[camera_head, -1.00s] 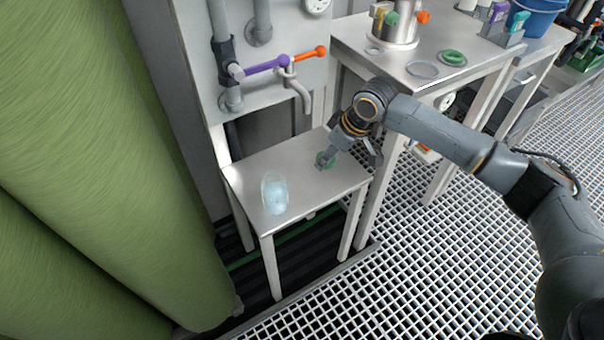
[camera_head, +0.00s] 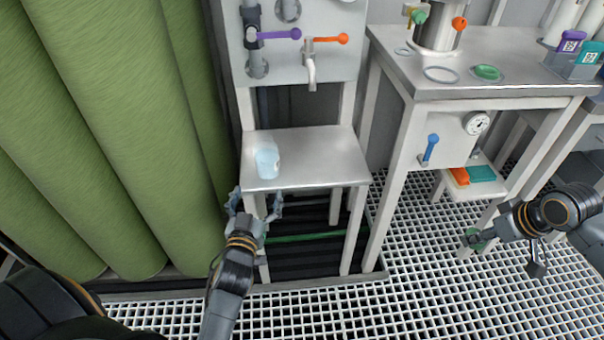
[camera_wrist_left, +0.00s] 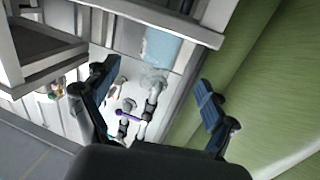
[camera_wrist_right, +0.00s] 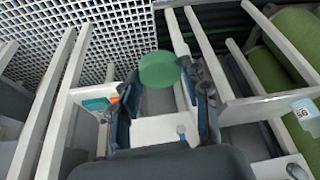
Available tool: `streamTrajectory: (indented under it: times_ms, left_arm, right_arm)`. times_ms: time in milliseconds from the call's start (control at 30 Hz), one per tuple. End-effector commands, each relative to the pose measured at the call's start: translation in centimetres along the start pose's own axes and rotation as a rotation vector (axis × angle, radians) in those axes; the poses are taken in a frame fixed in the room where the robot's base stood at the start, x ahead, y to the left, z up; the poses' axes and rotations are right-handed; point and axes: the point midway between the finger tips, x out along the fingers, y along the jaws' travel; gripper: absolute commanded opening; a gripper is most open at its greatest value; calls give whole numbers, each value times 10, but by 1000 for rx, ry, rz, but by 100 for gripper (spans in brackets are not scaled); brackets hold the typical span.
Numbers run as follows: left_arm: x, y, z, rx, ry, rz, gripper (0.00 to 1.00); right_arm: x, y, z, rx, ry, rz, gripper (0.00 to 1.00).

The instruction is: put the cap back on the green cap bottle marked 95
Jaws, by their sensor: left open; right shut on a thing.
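The bottle (camera_head: 267,162) is clear with pale blue contents and stands uncapped on the small metal table. It also shows in the left wrist view (camera_wrist_left: 161,47). At the right wrist view's edge the bottle (camera_wrist_right: 303,113) has a label, turned over and looking like 95. The green cap (camera_wrist_right: 160,69) is in my right gripper (camera_head: 474,240), which is shut on it. That gripper is far right of the bottle, above the grated floor. My left gripper (camera_head: 256,202) is open and empty, in front of the small table and apart from the bottle.
The small table (camera_head: 325,160) is otherwise clear. A tap (camera_head: 311,70) with purple and orange handles is behind it. The taller table (camera_head: 400,62) at right bears rings, a green disc (camera_head: 486,72) and a steel vessel. Green membrane cylinders (camera_head: 110,130) fill the left.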

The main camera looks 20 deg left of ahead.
Motion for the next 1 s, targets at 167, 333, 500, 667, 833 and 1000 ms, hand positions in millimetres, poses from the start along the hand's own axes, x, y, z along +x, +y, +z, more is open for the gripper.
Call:
streamTrajectory:
  times_ms: [167, 333, 500, 667, 833, 1000]
  left_arm:
    - [0, -5, -13, -3, 41, -9, 85]
    - [0, -4, -13, -3, 40, -9, 85]
    - [4, -4, -12, -2, 40, -7, 85]
    - [30, -4, -13, -1, 43, -6, 85]
    - [57, -5, -14, -1, 40, -7, 85]
    - [68, -5, -15, -2, 39, -8, 85]
  right_arm:
    - [2, -1, 0, -1, 1, -1, 33]
    - [2, -1, 0, -1, 1, -1, 33]
    - [3, 0, 1, -1, 1, -1, 33]
    - [8, 0, 3, -1, 1, 0, 33]
    - [11, 0, 4, 0, 1, 0, 33]
    - [12, 0, 5, 0, 1, 0, 33]
